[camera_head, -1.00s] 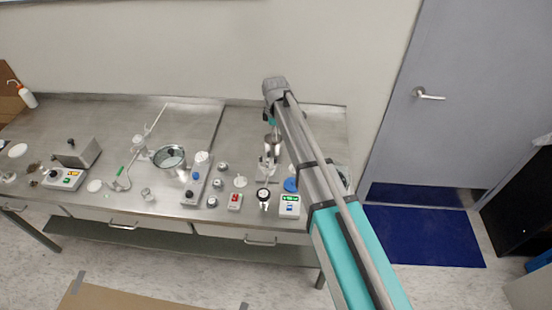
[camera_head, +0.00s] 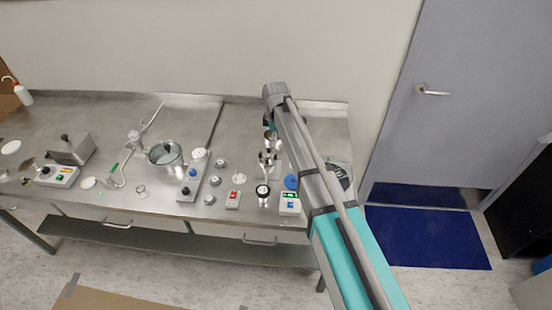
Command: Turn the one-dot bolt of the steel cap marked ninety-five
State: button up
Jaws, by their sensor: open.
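Several small steel caps stand in a rough column on the steel bench: an upper one (camera_head: 220,163), a middle one (camera_head: 215,181) and a lower one (camera_head: 209,200). Their numbers, dots and bolts are too small to read, so I cannot tell which is marked ninety-five. My gripper (camera_head: 267,159) hangs from the arm over the bench, right of the caps and apart from them. It is open, and I see nothing held in it. My arm hides part of the bench behind it.
A round gauge (camera_head: 263,190), a box with a green display (camera_head: 290,203) and a red-topped box (camera_head: 233,200) stand near the bench's front edge. A knobbed panel (camera_head: 189,188) and a steel pot (camera_head: 165,155) are left of the caps. Bare bench (camera_head: 190,115) lies behind.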

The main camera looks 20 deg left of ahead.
aim_at(276, 154)
jog(key=shift+f+b, duration=3.95)
jog(key=shift+f, duration=0.3)
grip_shut()
